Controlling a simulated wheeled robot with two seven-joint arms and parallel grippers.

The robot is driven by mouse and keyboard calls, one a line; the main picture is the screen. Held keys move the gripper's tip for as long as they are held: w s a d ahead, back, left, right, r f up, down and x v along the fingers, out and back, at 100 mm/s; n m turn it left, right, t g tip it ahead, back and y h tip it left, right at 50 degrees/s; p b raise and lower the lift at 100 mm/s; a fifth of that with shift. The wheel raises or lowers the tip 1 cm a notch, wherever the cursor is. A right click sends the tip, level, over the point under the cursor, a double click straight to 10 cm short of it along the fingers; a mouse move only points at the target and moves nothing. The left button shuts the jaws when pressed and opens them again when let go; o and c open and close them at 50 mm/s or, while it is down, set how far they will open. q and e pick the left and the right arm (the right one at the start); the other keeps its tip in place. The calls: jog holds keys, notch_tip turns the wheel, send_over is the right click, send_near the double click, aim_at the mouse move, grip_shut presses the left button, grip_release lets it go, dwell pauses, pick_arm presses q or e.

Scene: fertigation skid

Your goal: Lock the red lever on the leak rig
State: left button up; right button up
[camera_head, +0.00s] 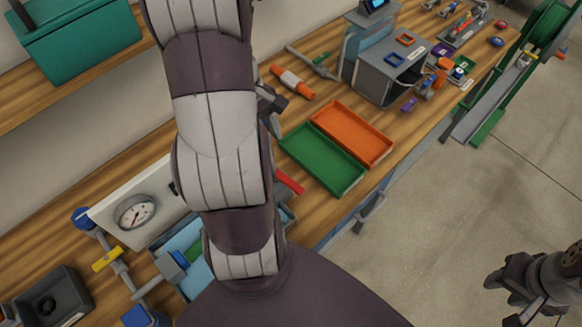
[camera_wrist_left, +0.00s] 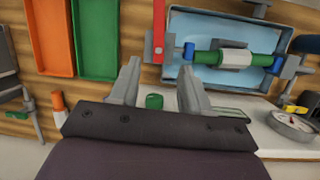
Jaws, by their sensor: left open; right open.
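The red lever (camera_head: 289,181) shows in part beside my left arm in the head view. In the left wrist view the lever (camera_wrist_left: 159,35) stands upright in the picture beside a grey bracket. The leak rig has a blue tray (camera_wrist_left: 182,27) with a green and white pipe (camera_wrist_left: 235,59) across it; my arm hides much of it in the head view. My left gripper (camera_wrist_left: 160,66) is open, its fingertips just below the lever's lower end in the picture; contact cannot be told. My right gripper (camera_head: 512,292) is open and empty over the floor at lower right.
A pressure gauge (camera_head: 135,212) sits on a white panel left of my arm. A green tray (camera_head: 320,160) and an orange tray (camera_head: 352,134) lie right of the lever. An orange-handled tool (camera_head: 292,81) lies behind them.

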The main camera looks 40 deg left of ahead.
pick_arm(q)
jog(key=d+n+h, duration=0.1)
jog(key=n, duration=0.1)
send_near(293, 184)
jog(key=x, duration=0.7)
jog(key=shift+f, duration=0.1)
jog(key=shift+d+f, duration=0.15)
jog(key=shift+f, duration=0.05)
jog(key=shift+c, duration=0.3)
